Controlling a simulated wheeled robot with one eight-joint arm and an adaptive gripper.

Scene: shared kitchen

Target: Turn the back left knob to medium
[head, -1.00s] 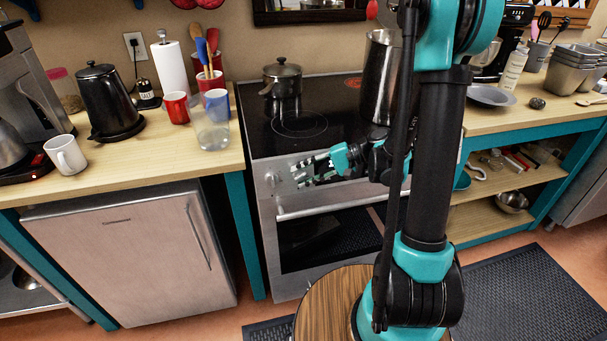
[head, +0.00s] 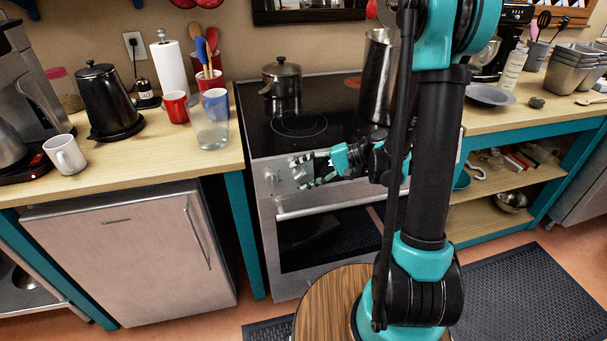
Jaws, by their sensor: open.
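The stove (head: 262,222) has a black glass cooktop and a steel front panel. One knob (head: 270,179) shows at the left end of that panel. My gripper (head: 301,172) is open at the panel, just right of that knob, with its fingers pointing left. Any knob between or behind the fingers is too small or hidden to tell. Which knob belongs to the back left burner cannot be told. A lidded pot (head: 283,80) stands on the back left of the cooktop. The back right burner (head: 353,82) glows red.
A tall steel pitcher (head: 378,80) stands on the cooktop's right side, behind my arm. The oven handle (head: 325,208) runs below my gripper. A clear cup (head: 209,130) stands near the left counter's edge. The front left of the cooktop is clear.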

